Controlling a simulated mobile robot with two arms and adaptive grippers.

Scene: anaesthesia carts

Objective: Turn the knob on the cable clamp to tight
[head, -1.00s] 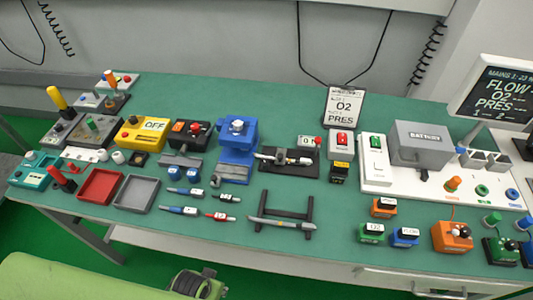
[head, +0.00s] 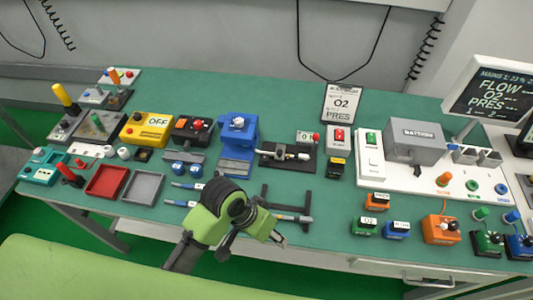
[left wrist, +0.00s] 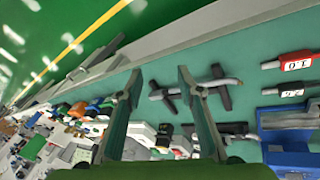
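A blue block-like fixture (head: 238,145) with a pale knob (head: 238,122) on top stands at the middle back of the green table. It looks most like the cable clamp, but I cannot read a tight mark on it. A blue body at the right edge of the left wrist view (left wrist: 292,122) may be the same fixture. My left gripper (head: 281,240) hangs near the table's front edge, in front of and right of the fixture, apart from it. In the left wrist view its two fingers (left wrist: 159,73) are spread with nothing between them. My right gripper is not in view.
A black stand (head: 308,212) lies beside my left gripper; its silver rod shows in the left wrist view (left wrist: 205,88). A black plate with a connector (head: 285,154) is right of the fixture. Red (head: 107,181) and grey (head: 143,187) trays stand left. Small labelled blocks stand right.

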